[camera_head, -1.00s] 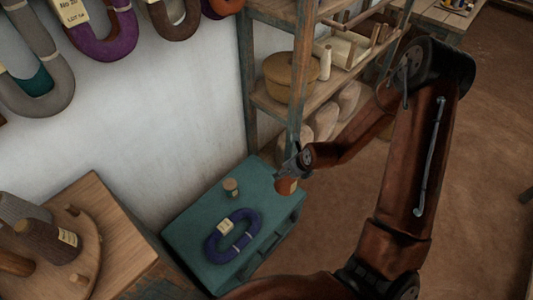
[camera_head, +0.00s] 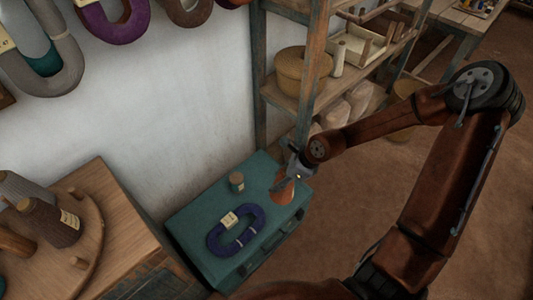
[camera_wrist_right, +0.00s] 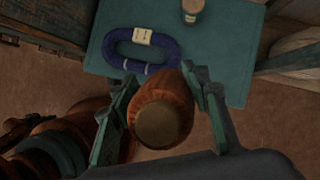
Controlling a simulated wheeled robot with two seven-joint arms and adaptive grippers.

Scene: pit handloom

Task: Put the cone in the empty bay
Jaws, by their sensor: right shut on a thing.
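An orange-brown cone (camera_head: 284,191) is in my right gripper (camera_head: 292,180), at the right end of a teal chest top. In the right wrist view the cone (camera_wrist_right: 162,108) sits between the two fingers of my right gripper (camera_wrist_right: 158,90), its round dull end facing the camera. I cannot tell whether its far end touches the chest. At the lower left, a round wooden board (camera_head: 88,222) holds several dark cones and short bare pegs (camera_head: 79,262). I cannot tell which place is the empty bay. My left gripper is not in view.
On the teal chest (camera_head: 197,212) lie a blue-purple yarn hank (camera_head: 214,240) with a label and a small spool (camera_head: 237,182). A wooden shelf (camera_head: 290,99) with a basket (camera_head: 297,72) stands behind my right arm. Yarn hanks (camera_head: 108,28) hang on the wall.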

